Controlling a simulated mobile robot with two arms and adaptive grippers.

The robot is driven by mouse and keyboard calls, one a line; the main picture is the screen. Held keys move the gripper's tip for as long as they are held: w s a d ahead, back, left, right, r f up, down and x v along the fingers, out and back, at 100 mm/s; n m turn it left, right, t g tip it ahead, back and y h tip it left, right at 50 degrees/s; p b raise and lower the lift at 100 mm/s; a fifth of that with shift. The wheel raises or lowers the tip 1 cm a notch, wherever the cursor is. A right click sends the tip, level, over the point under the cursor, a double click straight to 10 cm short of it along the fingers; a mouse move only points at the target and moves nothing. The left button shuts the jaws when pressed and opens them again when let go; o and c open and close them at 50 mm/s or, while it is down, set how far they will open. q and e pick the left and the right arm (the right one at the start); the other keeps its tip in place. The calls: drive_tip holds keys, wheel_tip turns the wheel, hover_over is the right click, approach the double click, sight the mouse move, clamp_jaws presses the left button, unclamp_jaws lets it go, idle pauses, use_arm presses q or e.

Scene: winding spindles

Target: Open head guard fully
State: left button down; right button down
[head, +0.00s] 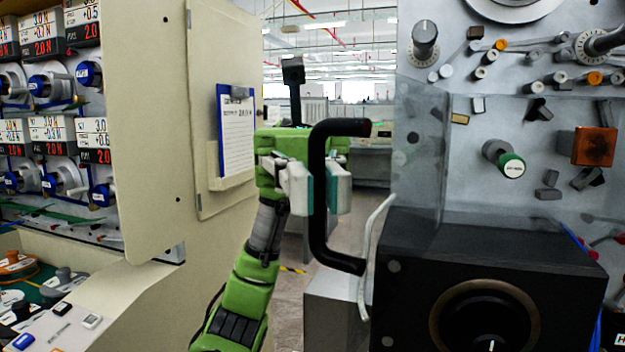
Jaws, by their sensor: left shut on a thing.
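The head guard (418,150) is a clear, see-through panel in front of the grey machine face at the right of the head view. A black C-shaped handle (319,225) stands upright at its left; where it joins the guard I cannot make out. My left gripper (318,190), on a green arm rising from below, has its pale, teal-edged fingers on both sides of the handle's upright bar and is shut on it. How far the guard stands open is hard to tell, as its outline is faint. My right gripper is not in view.
A black box with a round dial (412,290) juts out below the guard. A pale curved bar (368,250) stands at its left. A beige cabinet door with a clipboard (236,130) stands left of my arm. Free floor shows between door and machine.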

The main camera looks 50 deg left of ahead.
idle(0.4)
use_arm(q)
drive_tip(key=c, duration=2.5)
unclamp_jaws()
drive_tip(key=shift+a, duration=0.3)
drive_tip(key=v, duration=1.2)
